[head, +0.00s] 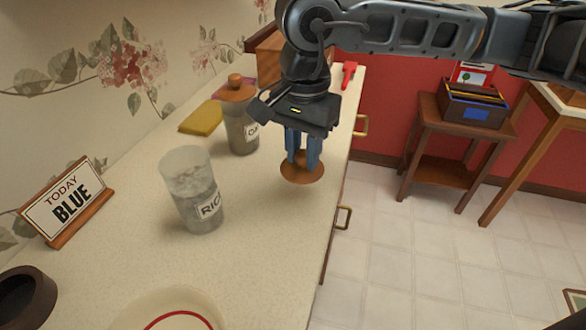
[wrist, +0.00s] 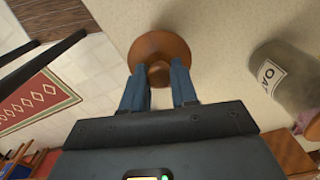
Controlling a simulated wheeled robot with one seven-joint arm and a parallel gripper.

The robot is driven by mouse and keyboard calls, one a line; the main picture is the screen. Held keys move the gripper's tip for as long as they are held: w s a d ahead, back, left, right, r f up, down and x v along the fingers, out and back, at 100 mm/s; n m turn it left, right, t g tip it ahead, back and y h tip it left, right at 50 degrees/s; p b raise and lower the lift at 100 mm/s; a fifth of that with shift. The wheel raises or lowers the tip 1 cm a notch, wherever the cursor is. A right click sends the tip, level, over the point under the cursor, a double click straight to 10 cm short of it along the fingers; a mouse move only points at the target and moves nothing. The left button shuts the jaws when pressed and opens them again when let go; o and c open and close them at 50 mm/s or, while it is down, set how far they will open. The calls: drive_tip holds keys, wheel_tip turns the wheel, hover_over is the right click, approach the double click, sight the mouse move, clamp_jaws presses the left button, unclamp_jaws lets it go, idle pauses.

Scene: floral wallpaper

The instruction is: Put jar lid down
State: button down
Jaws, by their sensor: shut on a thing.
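The brown jar lid (head: 302,172) is at the counter's right side in the head view, under my gripper (head: 302,160). In the wrist view the lid (wrist: 160,48) shows as a round brown disc with a knob. My gripper (wrist: 157,80) is shut on the lid's knob, with a blue finger on each side. I cannot tell whether the lid touches the counter (head: 265,245). A glass jar labelled RICE (head: 192,190) stands upright without a lid, left of my gripper. A jar with an OATS-like label (head: 240,120) has a brown lid on and stands behind it.
A sign reading TODAY BLUE (head: 66,203) stands by the wall. A yellow cloth (head: 201,118) lies behind the jars. A dish with a red ring (head: 165,312) and a dark round container (head: 24,297) are at the front. The counter ahead of the RICE jar is clear.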

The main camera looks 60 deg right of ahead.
sight(293, 167)
drive_tip(key=shift+w+a+f, duration=0.5)
drive_tip(key=shift+w+a, duration=0.05)
drive_tip(key=shift+a, duration=0.1)
drive_tip(key=shift+f, duration=0.25)
wheel_tip(293, 167, down, 3)
drive_tip(key=shift+f+p, duration=0.1)
drive_tip(key=shift+p, duration=0.3)
drive_tip(key=shift+f, duration=0.2)
drive_tip(key=shift+f+b, duration=0.2)
drive_tip(key=shift+b, duration=0.1)
drive_tip(key=c, duration=0.9)
unclamp_jaws()
drive_tip(key=shift+r, duration=0.1)
drive_tip(key=shift+o, duration=0.2)
drive_tip(key=shift+r, duration=0.1)
